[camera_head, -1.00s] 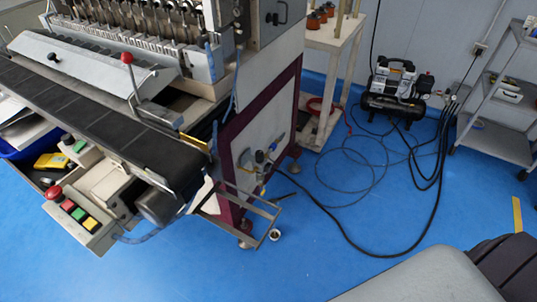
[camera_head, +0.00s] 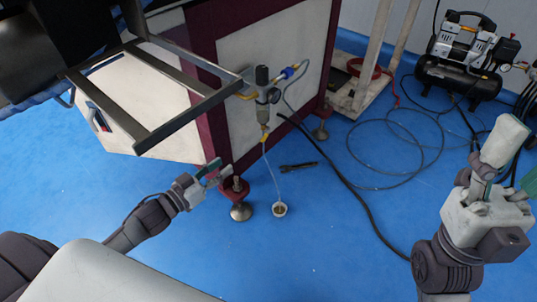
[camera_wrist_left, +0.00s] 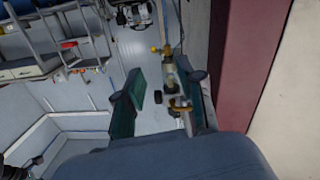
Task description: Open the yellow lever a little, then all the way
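The air regulator (camera_head: 263,97) is mounted on the side of the maroon and white machine. A small yellow part, which looks like the lever (camera_head: 245,95), sticks out at its left. My left gripper (camera_head: 213,173) is below and left of the regulator, apart from it, near the machine's lower corner. In the left wrist view its two dark green fingers (camera_wrist_left: 163,103) are spread. The regulator (camera_wrist_left: 172,75) shows beyond them, with a yellow-orange part (camera_wrist_left: 181,103) near the right finger. My right gripper (camera_head: 493,160) is at the far right, away from the machine; its opening is unclear.
A metal frame (camera_head: 150,138) juts from the machine left of the regulator. A small cup (camera_head: 279,209) stands on the blue floor under a thin tube. A black hose (camera_head: 345,185) and a compressor (camera_head: 462,60) are to the right.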

